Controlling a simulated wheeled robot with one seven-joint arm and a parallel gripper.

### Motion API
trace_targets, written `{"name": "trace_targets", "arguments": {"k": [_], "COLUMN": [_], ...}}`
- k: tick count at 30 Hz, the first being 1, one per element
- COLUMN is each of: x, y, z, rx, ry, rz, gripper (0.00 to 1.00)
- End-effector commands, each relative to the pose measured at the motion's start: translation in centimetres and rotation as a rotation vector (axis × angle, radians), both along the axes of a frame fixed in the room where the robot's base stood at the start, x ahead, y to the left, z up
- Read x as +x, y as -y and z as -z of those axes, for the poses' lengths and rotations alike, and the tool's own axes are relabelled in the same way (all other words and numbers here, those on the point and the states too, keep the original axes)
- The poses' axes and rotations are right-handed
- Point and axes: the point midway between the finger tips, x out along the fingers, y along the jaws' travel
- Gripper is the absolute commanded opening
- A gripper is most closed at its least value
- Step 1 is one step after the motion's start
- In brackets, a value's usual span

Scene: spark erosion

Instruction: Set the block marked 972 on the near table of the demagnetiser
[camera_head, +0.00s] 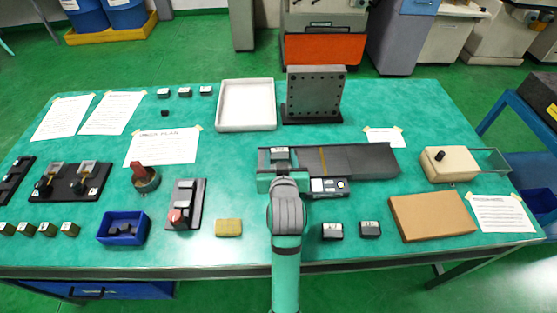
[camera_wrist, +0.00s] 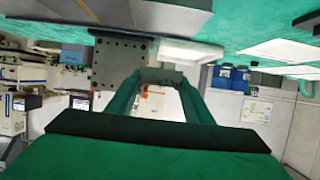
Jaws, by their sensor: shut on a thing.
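My gripper (camera_head: 278,172) is at the left end of a long dark flat-topped unit, which looks like the demagnetiser (camera_head: 360,160). It has an orange stripe across its top and a small panel on its front. My gripper is shut on a small grey block (camera_head: 279,154); its mark cannot be read. In the wrist view the block (camera_wrist: 162,76) is between the green fingers. The block shows over the left end of the unit's top; I cannot tell whether it touches it. My arm hides part of the unit's front left.
Two similar blocks (camera_head: 350,230) stand at the front edge. A yellow-brown pad (camera_head: 228,227), a brown board (camera_head: 432,215) and a blue bin (camera_head: 123,229) lie nearby. A dark drilled plate (camera_head: 316,92) stands upright behind the unit, beside a white tray (camera_head: 246,126).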

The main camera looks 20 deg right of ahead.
Motion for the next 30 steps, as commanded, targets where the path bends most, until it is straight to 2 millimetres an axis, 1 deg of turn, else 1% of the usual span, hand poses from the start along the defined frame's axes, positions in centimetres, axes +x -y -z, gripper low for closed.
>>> {"name": "trace_targets", "arguments": {"k": [1, 3, 6, 12, 17, 20, 21, 25, 30], "x": [1.1, 2.3, 3.5, 5.3, 6.0, 6.6, 6.5, 6.5, 6.5], "y": [0.2, 0.5, 1.0, 2.1, 2.1, 2.1, 2.0, 1.9, 1.8], "z": [0.3, 1.2, 3.0, 5.3, 6.0, 6.8, 7.5, 9.1, 9.6], "rx": [0.0, 0.001, 0.001, -0.001, -0.001, -0.001, 0.0, 0.0, -0.001], "ry": [0.002, 0.0, -0.001, 0.003, 0.004, 0.002, 0.001, 0.0, 0.005], "rz": [-0.001, -0.002, 0.001, 0.011, 0.008, 0.005, 0.005, 0.003, 0.002], "gripper": [0.07, 0.07, 0.07, 0.07, 0.07, 0.07, 0.07, 0.07, 0.07]}}
